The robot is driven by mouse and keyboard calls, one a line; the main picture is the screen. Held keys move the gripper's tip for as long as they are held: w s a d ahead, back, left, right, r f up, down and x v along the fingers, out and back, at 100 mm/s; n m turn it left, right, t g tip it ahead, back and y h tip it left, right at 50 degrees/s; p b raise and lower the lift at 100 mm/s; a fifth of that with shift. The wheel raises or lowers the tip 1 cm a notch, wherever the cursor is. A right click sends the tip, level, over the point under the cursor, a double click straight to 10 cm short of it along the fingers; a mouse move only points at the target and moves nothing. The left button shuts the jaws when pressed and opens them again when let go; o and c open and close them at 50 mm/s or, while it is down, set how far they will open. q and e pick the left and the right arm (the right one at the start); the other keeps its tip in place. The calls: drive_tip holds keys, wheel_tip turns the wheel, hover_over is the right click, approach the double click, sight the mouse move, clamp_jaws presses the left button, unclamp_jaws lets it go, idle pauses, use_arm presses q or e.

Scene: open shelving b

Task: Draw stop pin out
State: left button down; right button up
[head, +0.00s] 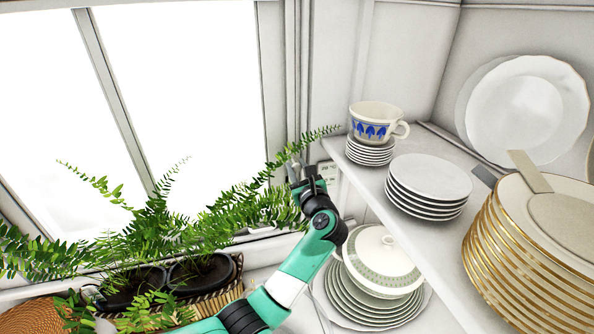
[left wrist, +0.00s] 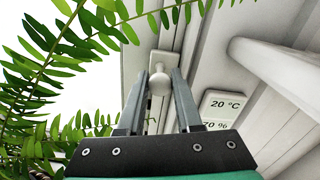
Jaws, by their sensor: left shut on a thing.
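The stop pin (left wrist: 160,82) shows in the left wrist view as a small pale knob with a squarish pale part just above it, at the window frame. My left gripper (left wrist: 161,76) is shut on the knob, with one grey finger on each side. In the head view my left gripper (head: 301,171) is at the window frame, left of the shelf edge, and the pin cannot be made out there. How far the pin sits in the frame cannot be told. My right gripper is not in view.
Fern fronds (head: 250,205) crowd the gripper's left side. The shelf holds a blue-patterned cup (head: 372,126) on saucers and stacked plates (head: 428,180). A lidded dish (head: 380,258) stands below.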

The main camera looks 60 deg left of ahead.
use_arm(q)
drive_tip(key=shift+d, duration=0.1)
drive_tip(key=shift+s+d+p, duration=0.2)
drive_tip(key=shift+d+p, duration=0.25)
drive_tip(key=shift+d, duration=0.6)
drive_tip(key=c, duration=0.6)
unclamp_jaws()
drive_tip(key=shift+d, duration=0.15)
drive_tip(key=d, duration=0.3)
drive_tip(key=s+d, duration=0.1)
drive_tip(key=d, duration=0.3)
drive_tip(key=s+d, duration=0.1)
drive_tip(key=d, duration=0.3)
drive_tip(key=shift+s+d, duration=0.15)
drive_tip(key=shift+d, duration=0.05)
